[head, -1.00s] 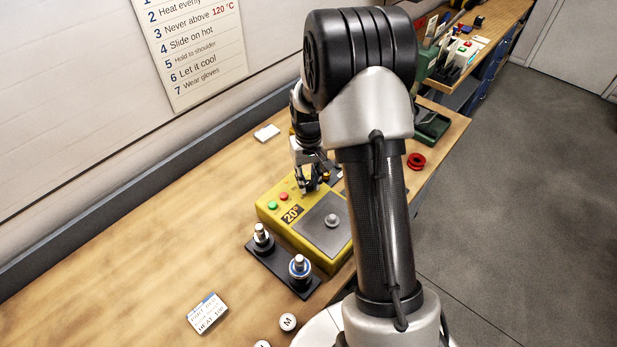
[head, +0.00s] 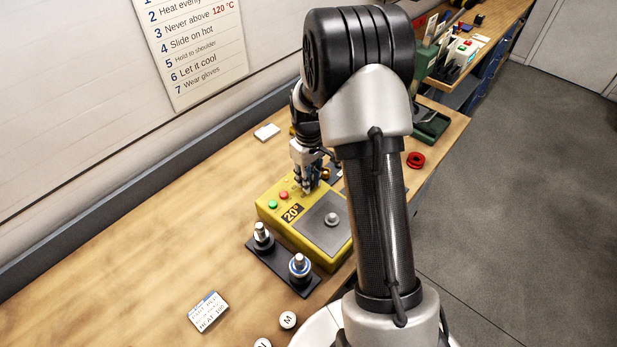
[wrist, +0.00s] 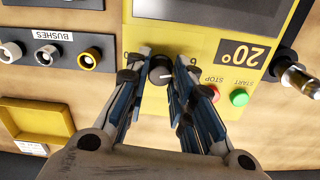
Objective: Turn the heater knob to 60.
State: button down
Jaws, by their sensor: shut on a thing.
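The yellow heater (head: 318,222) sits on the bench, with a grey plate on top and a display (head: 292,213) reading 20°. In the wrist view the same display (wrist: 243,54) shows upside down, next to a red STOP button (wrist: 219,94) and a green START button (wrist: 239,97). The black heater knob (wrist: 160,70) has a white pointer line and sits between my gripper's fingertips. My gripper (wrist: 159,76) is shut on the knob. In the head view my gripper (head: 306,184) is down at the heater's far end, and the knob is hidden there.
A black stand with two upright posts (head: 283,265) is in front of the heater. A bushes rack (wrist: 50,49) and a yellow tray (wrist: 36,124) lie beside it in the wrist view. A red ring (head: 416,160) lies to the right. The bench's left part is mostly clear.

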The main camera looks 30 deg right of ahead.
jog(key=c, duration=1.3)
grip_release()
jog(key=shift+c, duration=0.2)
notch_tip(320, 180, up, 12)
